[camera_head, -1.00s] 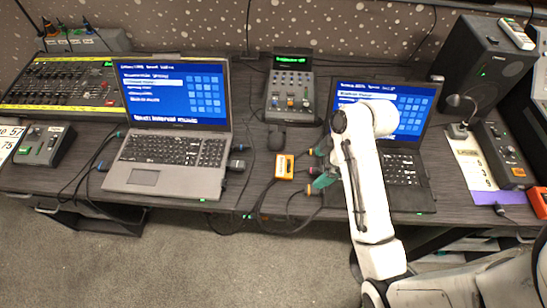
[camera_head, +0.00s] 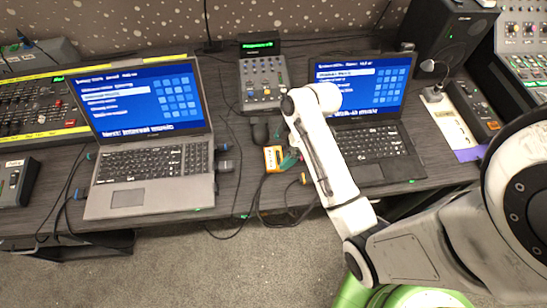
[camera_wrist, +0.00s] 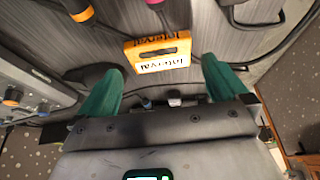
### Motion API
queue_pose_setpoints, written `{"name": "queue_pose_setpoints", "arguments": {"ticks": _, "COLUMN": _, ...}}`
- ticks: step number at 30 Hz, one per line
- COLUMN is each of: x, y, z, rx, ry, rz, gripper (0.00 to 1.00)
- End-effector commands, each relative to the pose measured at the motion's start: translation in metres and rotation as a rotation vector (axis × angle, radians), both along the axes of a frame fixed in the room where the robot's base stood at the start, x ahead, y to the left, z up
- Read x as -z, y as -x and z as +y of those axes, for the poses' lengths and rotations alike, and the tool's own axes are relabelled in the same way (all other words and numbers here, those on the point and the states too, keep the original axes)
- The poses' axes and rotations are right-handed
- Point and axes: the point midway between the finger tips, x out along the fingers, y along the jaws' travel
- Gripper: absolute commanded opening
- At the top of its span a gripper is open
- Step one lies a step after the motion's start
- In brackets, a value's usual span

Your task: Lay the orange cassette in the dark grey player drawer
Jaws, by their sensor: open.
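The orange cassette (camera_head: 272,158) lies on the dark desk between the two laptops. In the wrist view the cassette (camera_wrist: 158,52), with "Interval" on its label, shows ahead of and between my fingertips. My gripper (camera_wrist: 162,70) is open, with its green fingers apart and nothing held. In the head view my gripper (camera_head: 290,160) is just right of the cassette, partly hidden by my white arm. I cannot clearly identify the dark grey player drawer; a dark open tray-like shape (camera_head: 85,246) hangs under the desk at the left.
Cables (camera_head: 262,195) run around the cassette and over the desk's front edge. A grey laptop (camera_head: 150,170) stands left and a black laptop (camera_head: 380,150) right. A small fader console (camera_head: 263,85) stands behind. A long mixer (camera_head: 40,110) is at far left.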

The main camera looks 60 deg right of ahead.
Motion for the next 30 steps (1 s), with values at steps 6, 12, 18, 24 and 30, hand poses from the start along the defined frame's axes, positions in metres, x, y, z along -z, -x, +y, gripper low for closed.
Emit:
{"name": "queue_pose_setpoints", "arguments": {"ticks": 6, "x": 0.029, "y": -0.011, "z": 0.007, "rx": 0.001, "ry": -0.002, "rz": 0.003, "gripper": 1.00}}
{"name": "queue_pose_setpoints", "arguments": {"ticks": 12, "x": 0.040, "y": -0.015, "z": 0.010, "rx": 0.001, "ry": 0.000, "rz": 0.000, "gripper": 1.00}}
{"name": "queue_pose_setpoints", "arguments": {"ticks": 18, "x": 0.040, "y": -0.015, "z": 0.010, "rx": 0.001, "ry": 0.000, "rz": 0.000, "gripper": 0.98}}
{"name": "queue_pose_setpoints", "arguments": {"ticks": 24, "x": 0.039, "y": -0.015, "z": 0.010, "rx": 0.001, "ry": 0.000, "rz": 0.000, "gripper": 0.79}}
{"name": "queue_pose_setpoints", "arguments": {"ticks": 30, "x": 0.039, "y": -0.015, "z": 0.010, "rx": 0.001, "ry": 0.000, "rz": 0.000, "gripper": 0.60}}
